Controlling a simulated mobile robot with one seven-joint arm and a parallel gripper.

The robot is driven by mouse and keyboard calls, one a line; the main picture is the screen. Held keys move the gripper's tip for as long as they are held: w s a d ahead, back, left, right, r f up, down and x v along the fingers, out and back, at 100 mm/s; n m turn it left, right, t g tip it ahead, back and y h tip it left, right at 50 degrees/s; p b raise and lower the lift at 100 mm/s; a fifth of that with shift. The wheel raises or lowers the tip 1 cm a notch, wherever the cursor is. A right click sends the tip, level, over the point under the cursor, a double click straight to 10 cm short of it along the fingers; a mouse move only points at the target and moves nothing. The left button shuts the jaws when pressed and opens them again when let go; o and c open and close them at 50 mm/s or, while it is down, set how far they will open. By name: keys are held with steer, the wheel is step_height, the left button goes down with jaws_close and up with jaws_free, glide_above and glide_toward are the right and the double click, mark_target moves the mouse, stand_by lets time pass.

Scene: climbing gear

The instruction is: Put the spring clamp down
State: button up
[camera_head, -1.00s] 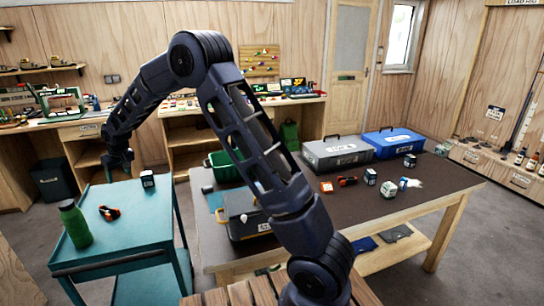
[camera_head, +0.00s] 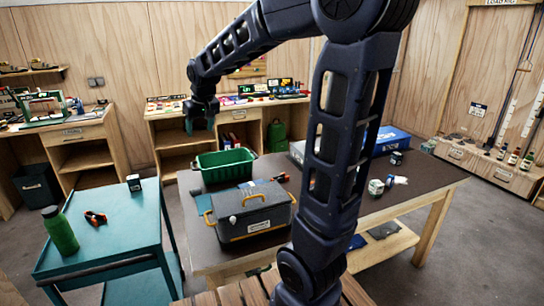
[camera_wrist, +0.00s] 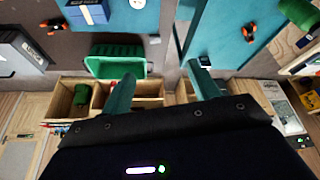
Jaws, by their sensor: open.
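An orange-and-black spring clamp (camera_head: 95,218) lies on the teal cart (camera_head: 130,205), between a green bottle and a small dark box. It also shows in the wrist view (camera_wrist: 249,32). A second, similar orange-and-black item (camera_head: 281,177) lies on the dark table, partly beside my arm; it shows in the wrist view too (camera_wrist: 55,25). My gripper (camera_head: 201,116) is raised beyond the cart and table. In the wrist view its two teal fingers (camera_wrist: 160,90) are apart with nothing between them, well away from both clamps.
The green bottle (camera_head: 60,230) and small box (camera_head: 133,182) stand on the cart. A green crate (camera_head: 225,165) and a grey toolbox (camera_head: 250,212) sit on the table (camera_head: 215,255). My arm hides part of the table. A floor gap separates cart and table.

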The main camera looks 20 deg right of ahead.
steer(key=s+d+f+m, duration=0.1)
steer(key=s+d+m, duration=0.1)
steer(key=s+d, duration=0.6)
steer(key=s+d+f+m+h, duration=0.1)
steer(key=s+d, duration=0.7)
steer(key=s, duration=0.8)
steer(key=shift+s+f+m, duration=0.3)
steer(key=shift+f+m, duration=0.1)
steer(key=shift+f, duration=0.05)
